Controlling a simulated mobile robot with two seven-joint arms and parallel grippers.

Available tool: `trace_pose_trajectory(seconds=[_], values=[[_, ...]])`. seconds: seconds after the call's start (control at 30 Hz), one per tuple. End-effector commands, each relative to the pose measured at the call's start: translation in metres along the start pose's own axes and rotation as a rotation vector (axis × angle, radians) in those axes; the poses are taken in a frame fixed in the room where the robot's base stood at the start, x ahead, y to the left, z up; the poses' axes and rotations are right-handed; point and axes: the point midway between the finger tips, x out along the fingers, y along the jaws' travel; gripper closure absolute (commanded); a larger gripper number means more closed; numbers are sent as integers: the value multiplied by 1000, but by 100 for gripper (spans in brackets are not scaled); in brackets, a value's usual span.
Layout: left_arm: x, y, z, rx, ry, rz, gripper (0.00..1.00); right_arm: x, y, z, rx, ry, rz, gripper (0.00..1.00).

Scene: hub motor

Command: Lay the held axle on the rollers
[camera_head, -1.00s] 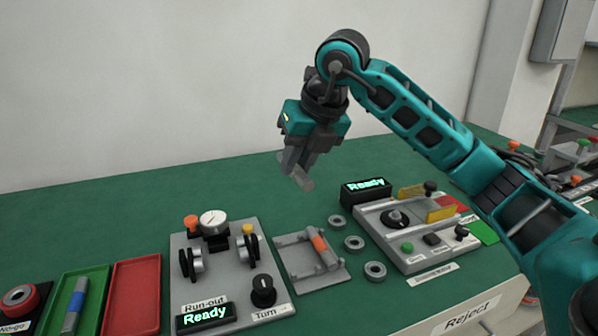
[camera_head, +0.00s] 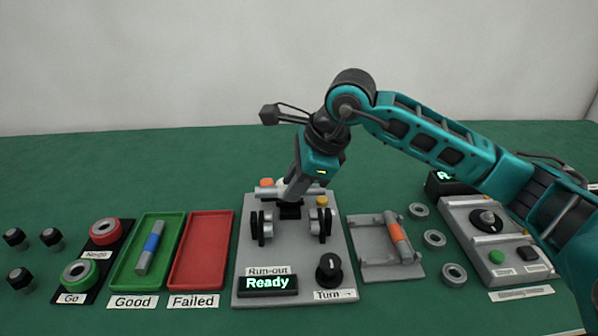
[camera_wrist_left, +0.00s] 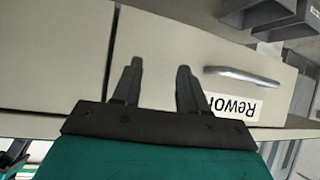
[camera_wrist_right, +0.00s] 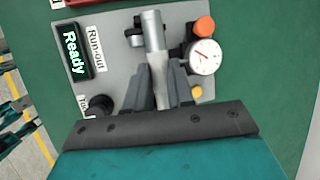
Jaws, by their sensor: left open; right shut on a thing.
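My right gripper (camera_head: 291,191) is shut on a plain grey axle (camera_head: 316,191) and holds it crosswise above the run-out stand (camera_head: 244,243). The axle also shows in the right wrist view (camera_wrist_right: 154,32), sticking out past the fingers. The left rollers (camera_head: 262,228) and right rollers (camera_head: 320,224) stand below the axle, with a visible gap between. The dial gauge is mostly hidden behind the gripper in the head view but shows in the right wrist view (camera_wrist_right: 204,57). My left gripper (camera_wrist_left: 158,80) is open and empty, facing a drawer front, out of the head view.
The stand's display (camera_head: 268,285) reads Ready, beside a black turn knob (camera_head: 329,268). A grey cradle (camera_head: 372,270) with an orange-banded axle (camera_head: 400,242) lies right. Red (camera_head: 201,285) and green (camera_head: 121,283) trays lie left; the green one holds a blue-banded axle (camera_head: 149,247).

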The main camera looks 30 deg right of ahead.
Motion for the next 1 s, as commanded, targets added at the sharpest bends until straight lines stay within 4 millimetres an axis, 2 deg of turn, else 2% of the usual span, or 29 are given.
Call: trace_pose_trajectory(seconds=[0.6, 1.0], values=[[18, 1, 14, 9, 10, 13, 57, 40, 11, -17, 0, -2, -3, 100], [19, 2, 20, 7, 4, 14, 57, 43, 11, -18, 0, -2, -3, 100]])
